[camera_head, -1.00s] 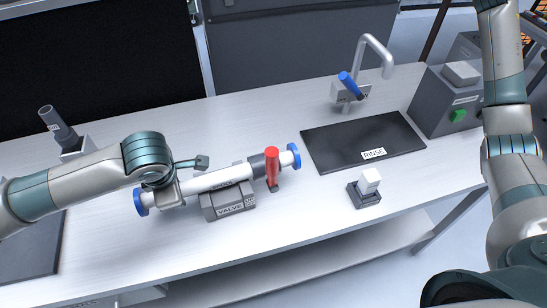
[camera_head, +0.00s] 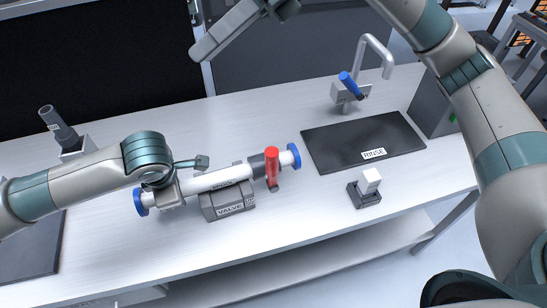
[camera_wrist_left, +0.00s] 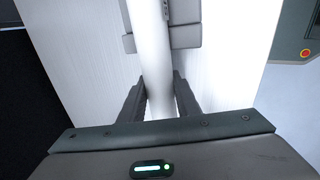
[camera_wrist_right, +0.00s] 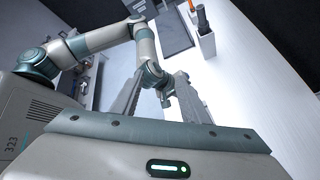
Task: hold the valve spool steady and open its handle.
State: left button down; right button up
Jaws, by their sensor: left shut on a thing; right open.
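The valve spool (camera_head: 213,180) is a white pipe with blue end caps. It lies in a dark grey cradle (camera_head: 222,205) labelled VALVE. Its red handle (camera_head: 271,165) sits near the right end, across the pipe in the picture. My left gripper (camera_head: 172,192) is shut around the pipe near its left end; the left wrist view shows its fingers (camera_wrist_left: 159,92) on both sides of the white pipe. My right gripper (camera_head: 215,42) is open and empty, high above the back of the table, well apart from the handle. Its spread fingers also show in the right wrist view (camera_wrist_right: 158,85).
A black RINSE mat (camera_head: 350,142) lies right of the spool, with a tap (camera_head: 375,58) with a blue lever behind it. A small block with a white top (camera_head: 369,184) stands in front. A grey tube in a holder (camera_head: 58,128) stands at left. The table behind the spool is clear.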

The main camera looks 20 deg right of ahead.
jog(key=s+d+f+n+h, duration=0.1)
jog(key=s+f+n+h, duration=0.1)
jog(key=s+f+h, duration=0.4)
jog(key=n+t+h, duration=0.1)
jog(key=h, duration=0.4)
send_over(274, 151)
jog(key=a, duration=0.1)
notch_tip(274, 151, down, 7)
jog(key=shift+a+r, duration=0.1)
jog(key=shift+d+f+t+h, duration=0.3)
jog(key=shift+d+h, duration=0.1)
jog(key=shift+d, duration=0.2)
notch_tip(274, 151, down, 12)
grip_shut()
